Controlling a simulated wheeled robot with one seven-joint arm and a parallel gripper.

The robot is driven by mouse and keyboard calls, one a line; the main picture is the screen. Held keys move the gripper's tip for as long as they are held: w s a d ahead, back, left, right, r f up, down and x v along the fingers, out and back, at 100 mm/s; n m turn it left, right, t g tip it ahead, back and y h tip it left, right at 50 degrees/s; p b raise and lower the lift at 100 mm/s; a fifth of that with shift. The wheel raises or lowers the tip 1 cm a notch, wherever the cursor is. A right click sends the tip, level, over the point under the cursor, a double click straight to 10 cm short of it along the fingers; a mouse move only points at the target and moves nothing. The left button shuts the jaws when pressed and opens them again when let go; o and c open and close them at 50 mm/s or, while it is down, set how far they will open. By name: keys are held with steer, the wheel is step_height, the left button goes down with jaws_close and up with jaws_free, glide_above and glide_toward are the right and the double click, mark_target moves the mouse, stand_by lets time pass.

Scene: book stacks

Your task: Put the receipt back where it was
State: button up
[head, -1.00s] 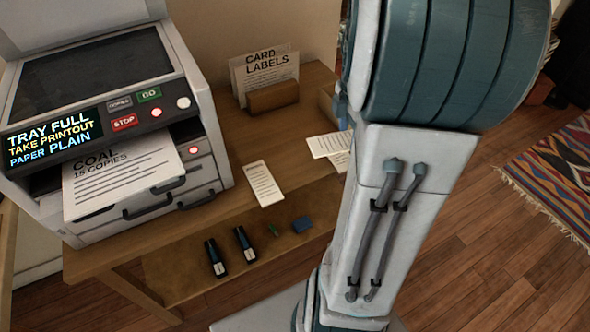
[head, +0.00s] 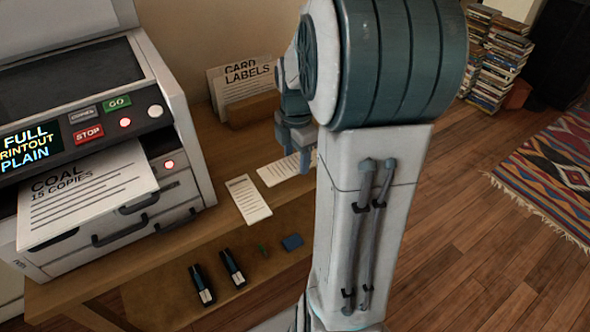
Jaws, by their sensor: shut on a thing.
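My gripper (head: 296,158) is low over the back right of the wooden table, partly hidden behind my own arm. It is shut on what looks like a white printed paper slip (head: 280,172), at or just above the tabletop. I cannot tell whether more than one slip lies there, or whether this is the receipt, since the print is too small to read. Another white printed slip (head: 248,199) lies flat to the left of the gripper, apart from it, near the table's front edge.
A printer (head: 100,235) with a "COAL 15 COPIES" sheet (head: 85,190) sticking out stands at left. A card labels holder (head: 253,110) is behind the gripper. Two dark stapler-like things (head: 216,276) and a blue block (head: 292,242) lie below the slips on a lower shelf.

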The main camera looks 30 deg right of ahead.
mark_target(295, 162)
steer(key=shift+w+f+b, duration=0.1)
steer(key=shift+f+b, duration=0.65)
steer(key=shift+f, duration=1.3)
steer(key=shift+f, duration=0.2)
steer(key=o, duration=1)
steer(key=shift+r, duration=0.15)
